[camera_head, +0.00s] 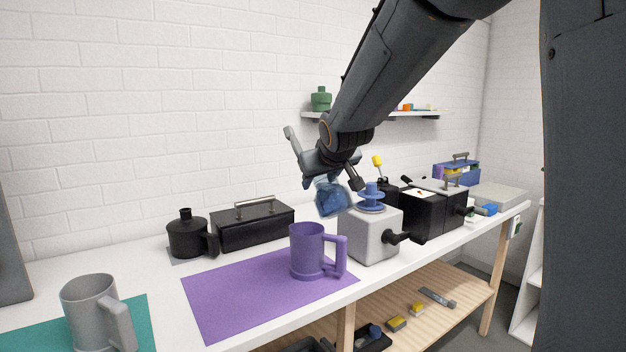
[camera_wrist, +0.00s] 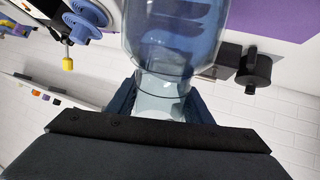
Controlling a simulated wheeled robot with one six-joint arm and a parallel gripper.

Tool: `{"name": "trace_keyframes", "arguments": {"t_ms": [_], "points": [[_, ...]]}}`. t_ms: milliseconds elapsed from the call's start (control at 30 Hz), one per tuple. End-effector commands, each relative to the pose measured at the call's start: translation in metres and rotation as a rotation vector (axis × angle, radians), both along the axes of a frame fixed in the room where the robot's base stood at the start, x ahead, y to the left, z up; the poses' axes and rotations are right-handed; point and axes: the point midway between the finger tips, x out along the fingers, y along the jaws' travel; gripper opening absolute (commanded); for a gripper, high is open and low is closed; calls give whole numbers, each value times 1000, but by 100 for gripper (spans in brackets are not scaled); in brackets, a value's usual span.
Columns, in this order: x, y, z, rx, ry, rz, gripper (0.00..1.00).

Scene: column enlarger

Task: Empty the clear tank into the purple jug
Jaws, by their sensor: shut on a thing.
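My gripper (camera_head: 328,176) is shut on the clear tank (camera_head: 331,199), which hangs above the bench, up and to the right of the purple jug. The wrist view shows the tank (camera_wrist: 175,35) gripped around its narrower part, its wide see-through body reaching away from the jaws. Blue shows in the tank; I cannot tell how much is liquid. The tank looks tilted in the head view. The purple jug (camera_head: 308,252) stands upright on a purple mat (camera_head: 240,296), handle to the right. The jug's inside is hidden.
A grey box with a blue spool (camera_head: 370,236) stands right of the jug, below the tank. A grey jug (camera_head: 92,312) is at front left. The purple mat's left part is clear.

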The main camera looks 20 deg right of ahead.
Motion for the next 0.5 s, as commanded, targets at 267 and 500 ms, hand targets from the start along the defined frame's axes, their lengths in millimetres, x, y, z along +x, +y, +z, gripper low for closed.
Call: {"name": "trace_keyframes", "arguments": {"t_ms": [267,500], "points": [[0,3,-15,-2,7,5,0],[-1,3,-12,-17,52,5,0]]}}
